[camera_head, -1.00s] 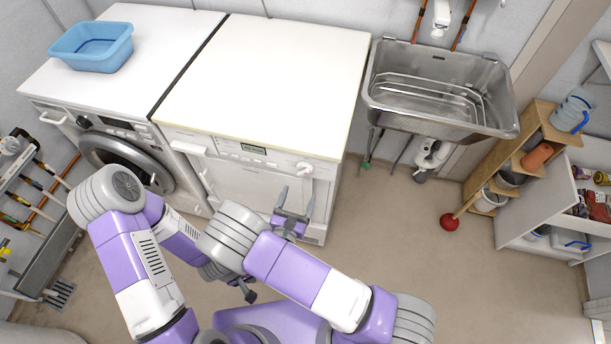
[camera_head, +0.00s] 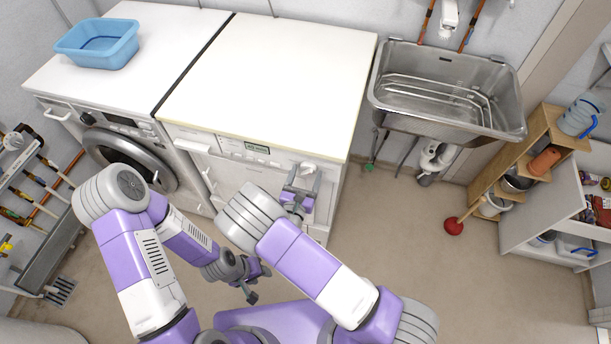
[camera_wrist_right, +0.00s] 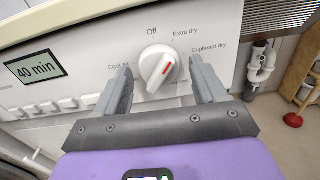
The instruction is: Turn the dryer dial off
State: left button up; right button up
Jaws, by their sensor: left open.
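The dryer (camera_head: 262,160) has a white round dial (camera_head: 308,167) at the right end of its front panel. In the right wrist view the dial (camera_wrist_right: 157,68) has a red mark slanting to the upper right, away from the "Off" label at the top and towards the dry settings. My right gripper (camera_head: 302,178) is at the dial; in the wrist view its open fingers (camera_wrist_right: 163,88) stand left and right of the dial with gaps. Whether they reach its depth is unclear. My left gripper (camera_head: 257,284) hangs low over the floor, open and away from the dryer.
A washing machine (camera_head: 60,78) with a blue basin (camera_head: 97,44) on top stands left of the dryer. A metal sink (camera_head: 450,92) is to the right. The display (camera_wrist_right: 36,68) reads "40 min". Floor is clear in front of the sink.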

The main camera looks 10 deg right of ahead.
jog(key=c, duration=0.9)
jog(key=shift+o, duration=0.2)
jog(key=n+p, duration=0.2)
jog(key=n, duration=0.1)
jog(key=shift+n+p, duration=0.3)
jog(key=shift+p, duration=0.05)
jog(key=shift+n+p, duration=1.1)
jog(key=shift+n, duration=1)
jog(key=o, duration=1)
jog(key=shift+o, duration=0.2)
